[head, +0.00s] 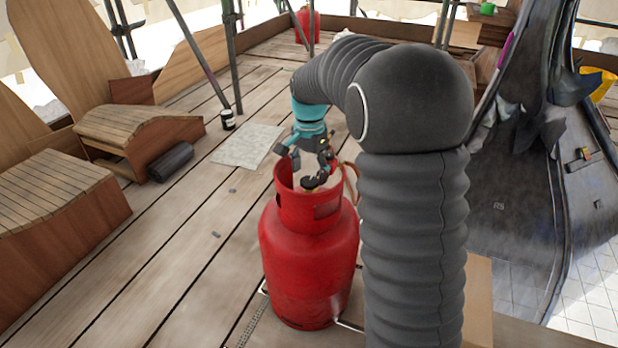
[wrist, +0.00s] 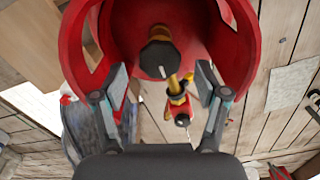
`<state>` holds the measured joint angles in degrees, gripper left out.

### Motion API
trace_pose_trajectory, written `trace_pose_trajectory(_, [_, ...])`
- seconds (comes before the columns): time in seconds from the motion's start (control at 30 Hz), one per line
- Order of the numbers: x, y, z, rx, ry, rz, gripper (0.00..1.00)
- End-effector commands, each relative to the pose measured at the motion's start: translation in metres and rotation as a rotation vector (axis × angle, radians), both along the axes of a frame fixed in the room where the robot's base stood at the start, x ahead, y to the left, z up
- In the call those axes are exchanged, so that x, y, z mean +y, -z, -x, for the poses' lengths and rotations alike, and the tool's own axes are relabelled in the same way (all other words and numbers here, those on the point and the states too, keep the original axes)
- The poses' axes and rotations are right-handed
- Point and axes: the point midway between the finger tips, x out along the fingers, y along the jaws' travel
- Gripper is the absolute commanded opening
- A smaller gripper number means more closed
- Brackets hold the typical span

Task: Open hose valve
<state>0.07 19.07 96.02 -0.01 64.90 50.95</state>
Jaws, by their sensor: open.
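A red gas cylinder (head: 308,262) stands upright in front of me, with an open collar (head: 300,208) around its top. My gripper (head: 310,150) is above the collar, pointing down, fingers apart and empty. In the wrist view, a black knob (wrist: 159,60) with a white mark sits on a brass fitting (wrist: 173,84), inside the red collar (wrist: 240,45). A red and yellow part (wrist: 180,106), perhaps the hose valve, lies on the fitting's near side. The fitting shows between my gripper's fingers (wrist: 160,80); I cannot tell whether they touch it. An orange-red hose (head: 350,178) shows beside the collar.
The collar wall surrounds the knob closely. Scaffold poles (head: 231,60) stand behind. A large dark curved structure (head: 520,150) is at right.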

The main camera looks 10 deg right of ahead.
Motion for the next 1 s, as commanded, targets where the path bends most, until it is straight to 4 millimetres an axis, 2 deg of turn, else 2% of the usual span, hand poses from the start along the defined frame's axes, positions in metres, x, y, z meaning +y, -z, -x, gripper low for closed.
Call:
trace_pose_trajectory(0.2, [0.000, 0.017, 0.000, 0.000, 0.000, 0.000, 0.73])
trace_pose_trajectory(0.5, [0.000, 0.018, 0.000, 0.000, 0.000, 0.000, 0.73])
trace_pose_trajectory(0.57, [0.000, 0.018, 0.000, 0.000, 0.000, 0.000, 0.61])
trace_pose_trajectory(0.7, [0.000, 0.018, 0.000, 0.000, 0.000, 0.000, 0.26])
trace_pose_trajectory(0.77, [0.000, 0.018, 0.000, 0.000, 0.000, 0.000, 0.13])
trace_pose_trajectory(1.0, [0.000, 0.018, 0.000, 0.000, -0.012, 0.000, 0.13])
